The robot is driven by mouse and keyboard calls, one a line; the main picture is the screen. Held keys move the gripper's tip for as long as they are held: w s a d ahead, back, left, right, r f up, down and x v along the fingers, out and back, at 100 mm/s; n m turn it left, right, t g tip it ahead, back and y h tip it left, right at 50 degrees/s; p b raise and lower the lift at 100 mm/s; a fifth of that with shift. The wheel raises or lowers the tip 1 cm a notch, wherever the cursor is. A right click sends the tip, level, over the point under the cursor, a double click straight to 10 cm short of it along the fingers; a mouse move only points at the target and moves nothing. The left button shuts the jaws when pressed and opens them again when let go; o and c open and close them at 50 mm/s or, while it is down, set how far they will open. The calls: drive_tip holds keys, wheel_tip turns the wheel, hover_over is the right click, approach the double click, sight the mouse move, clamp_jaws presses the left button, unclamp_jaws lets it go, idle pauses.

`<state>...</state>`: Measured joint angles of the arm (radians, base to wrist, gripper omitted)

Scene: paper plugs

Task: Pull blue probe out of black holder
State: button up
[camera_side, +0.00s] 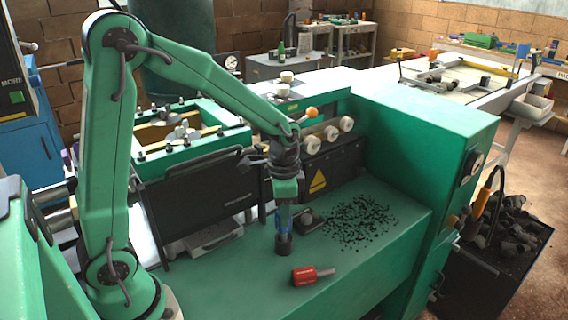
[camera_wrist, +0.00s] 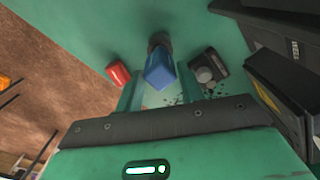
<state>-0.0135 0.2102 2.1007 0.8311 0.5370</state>
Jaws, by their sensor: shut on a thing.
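The blue probe (camera_side: 284,218) stands upright, its lower end at the black holder (camera_side: 284,245) on the green bench top. My gripper (camera_side: 285,200) points down from above and is shut on the probe's upper part. In the wrist view the blue probe (camera_wrist: 160,70) sits between the two green fingers of my gripper (camera_wrist: 158,82), with the black holder (camera_wrist: 159,40) just beyond it. How deep the probe's lower end sits in the holder is hidden.
A red-handled tool (camera_side: 304,275) lies front right of the holder. A small dark block (camera_side: 309,219) with a grey knob sits close to the probe's right. Black granules (camera_side: 362,222) cover the bench further right. A dark panel (camera_side: 210,205) stands at the left.

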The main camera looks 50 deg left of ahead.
drive_tip(key=shift+r, duration=1.65)
idle(0.4)
drive_tip(key=shift+r, duration=1.4)
drive_tip(key=shift+w+r, duration=0.1)
